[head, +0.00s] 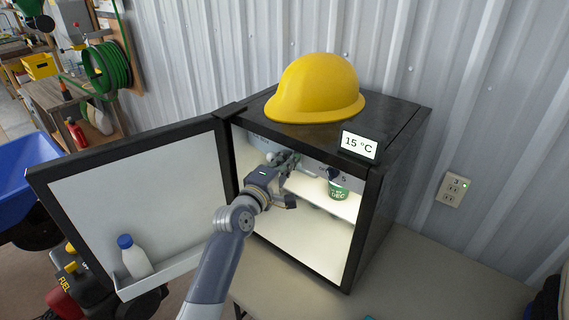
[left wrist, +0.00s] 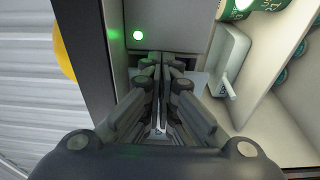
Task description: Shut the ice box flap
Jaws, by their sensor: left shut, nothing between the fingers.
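The small fridge (head: 392,190) stands with its door (head: 140,190) swung wide open to the left. A pale grey panel (head: 256,140) with faint lettering, likely the ice box flap, shows at the upper left of the interior. My arm hides part of it, and I cannot tell its exact angle. My left gripper (head: 290,160) reaches into the upper compartment, close to this panel. In the left wrist view its fingers (left wrist: 160,75) are together and empty, pointing towards a grey surface (left wrist: 170,22) with a green light spot. Whether they touch is unclear. My right gripper is out of view.
A green-and-white tub (head: 338,188) stands on the upper shelf (head: 322,200), right of my gripper. A dark knob (head: 333,173) is above it. A yellow hard hat (head: 315,90) and a temperature display (head: 359,145) rest on top. A bottle (head: 134,258) stands in the door rack.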

